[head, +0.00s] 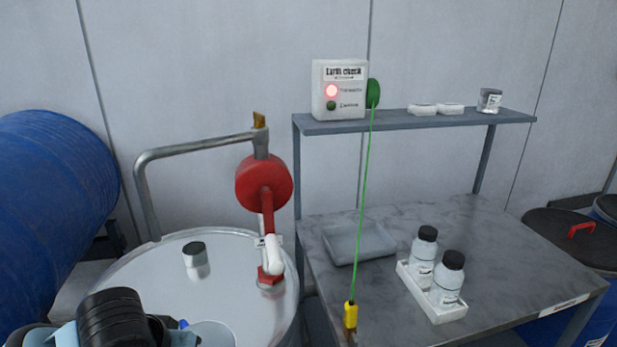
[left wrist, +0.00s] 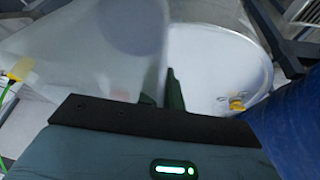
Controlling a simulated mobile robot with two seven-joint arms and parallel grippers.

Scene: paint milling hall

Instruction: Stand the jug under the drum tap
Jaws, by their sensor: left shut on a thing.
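My left gripper (head: 178,332) is at the bottom left of the head view, in front of the steel drum. It is shut on the jug (head: 213,334), a pale translucent vessel mostly cut off by the lower edge. In the left wrist view the jug's wall (left wrist: 85,55) fills the upper left, with the dark fingers (left wrist: 160,95) at its edge. A blue drum (head: 55,190) lies on its side at the left of the head view. I cannot make out a tap on it. My right gripper is not in view.
The steel drum (head: 130,275) carries a red pump (head: 264,183) with a bent pipe. The bench (head: 480,235) holds a grey tray (head: 358,246) and two bottles in a white holder (head: 443,315). A green cable runs from the earth check box (head: 338,88) to a yellow clamp (head: 351,315).

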